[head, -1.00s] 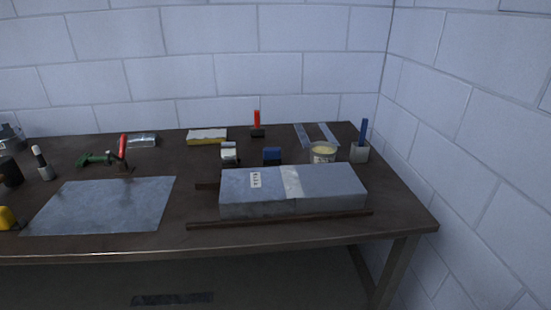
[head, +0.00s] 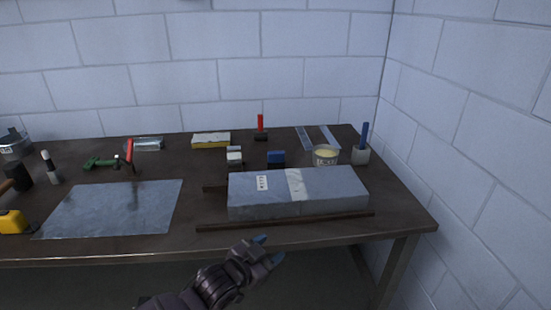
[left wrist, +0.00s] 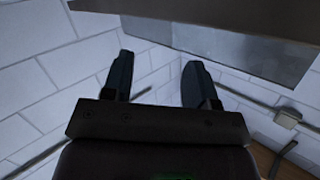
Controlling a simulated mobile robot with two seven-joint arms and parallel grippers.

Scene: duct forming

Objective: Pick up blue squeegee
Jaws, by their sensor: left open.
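A blue upright handle (head: 364,134) stands in a small pale holder (head: 360,155) at the table's back right. A small blue block (head: 276,157) sits behind the long grey duct piece. I cannot tell for certain which of these is the squeegee. My left gripper (head: 270,249) is in front of the table's front edge, below the duct piece, apart from both blue things. In the left wrist view its two fingers (left wrist: 158,82) are spread, with nothing between them. My right gripper is not in view.
The grey duct piece (head: 330,193) and a dark bar (head: 285,222) lie between my gripper and the blue things. A tub (head: 325,155) stands left of the holder. A metal sheet (head: 110,208) lies flat at left. Walls close in behind and at right.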

